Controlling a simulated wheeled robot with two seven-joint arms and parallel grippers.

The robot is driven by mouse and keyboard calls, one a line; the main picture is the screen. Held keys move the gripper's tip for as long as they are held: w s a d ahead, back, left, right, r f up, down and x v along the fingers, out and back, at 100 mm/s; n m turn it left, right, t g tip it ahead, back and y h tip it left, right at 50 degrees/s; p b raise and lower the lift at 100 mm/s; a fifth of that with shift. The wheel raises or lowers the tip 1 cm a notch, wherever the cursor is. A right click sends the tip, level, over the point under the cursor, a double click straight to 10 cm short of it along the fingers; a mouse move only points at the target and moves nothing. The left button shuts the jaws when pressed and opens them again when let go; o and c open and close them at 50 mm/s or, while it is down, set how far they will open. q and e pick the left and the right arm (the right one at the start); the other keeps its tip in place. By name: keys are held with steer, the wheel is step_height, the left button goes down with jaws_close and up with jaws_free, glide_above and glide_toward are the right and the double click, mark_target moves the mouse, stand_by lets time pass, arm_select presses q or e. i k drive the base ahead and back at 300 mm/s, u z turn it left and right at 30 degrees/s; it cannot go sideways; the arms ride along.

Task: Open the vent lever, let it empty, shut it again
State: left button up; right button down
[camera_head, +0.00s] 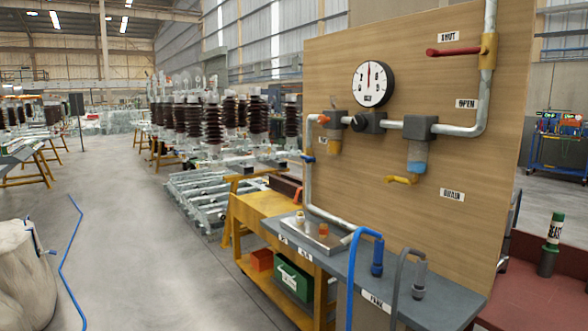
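A wooden panel (430,110) carries pipework. At its upper right, a red lever (455,51) on a yellow valve body (488,52) lies about level and points left. It is just below the SHUT label (449,37) and well above the OPEN label (466,104). A round white gauge (373,83) has its red needle about upright. A yellow lever (401,180) hangs under a filter-like bowl with a blue base (417,164), above a label (452,195) too small to read surely. I cannot tell which lever is the vent lever. Neither gripper is in view.
A grey bench top (420,270) below the panel holds a metal tray (312,236) and blue and grey hoses (377,265). A yellow trolley (250,205) stands behind it. A red surface with a green bottle (551,245) is at right. The floor at left is mostly clear.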

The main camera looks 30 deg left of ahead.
mark_target(307, 159)
steer(key=z, duration=0.25)
steer(key=k, duration=0.45)
steer(key=u, duration=1.55)
steer(key=i, duration=1.75)
steer(key=z, duration=0.9)
